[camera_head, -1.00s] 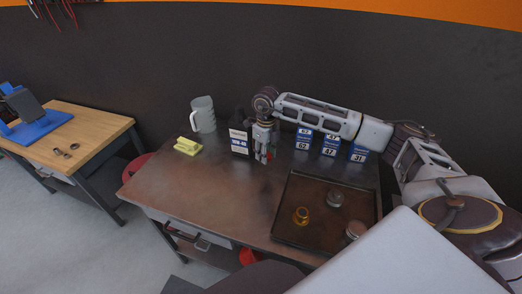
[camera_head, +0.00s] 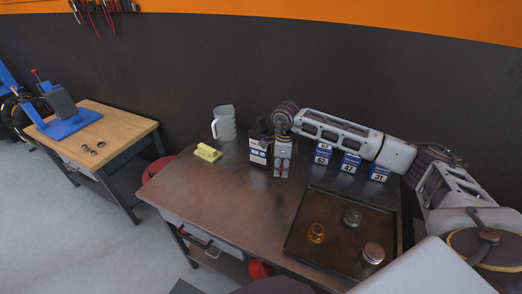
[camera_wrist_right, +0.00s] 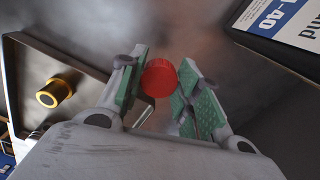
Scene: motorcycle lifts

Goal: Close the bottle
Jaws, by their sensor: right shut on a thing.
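The bottle (camera_head: 258,152) is dark with a white label and stands upright at the back of the metal table. Part of it is hidden behind my right wrist, and its mouth does not show. It also shows in the wrist view (camera_wrist_right: 286,27), at the top right, apart from the fingers. My right gripper (camera_head: 281,174) points down just right of the bottle. In the wrist view its green pads (camera_wrist_right: 160,85) are shut on a red cap (camera_wrist_right: 159,78). My left gripper is not in view.
Blue-and-white boxes (camera_head: 350,163) stand right of the gripper. A dark tray (camera_head: 333,205) holds a gold part (camera_head: 316,233) and two metal jars (camera_head: 373,253). A grey mug (camera_head: 225,123) and yellow sponge (camera_head: 207,152) are left of the bottle. The table's front left is clear.

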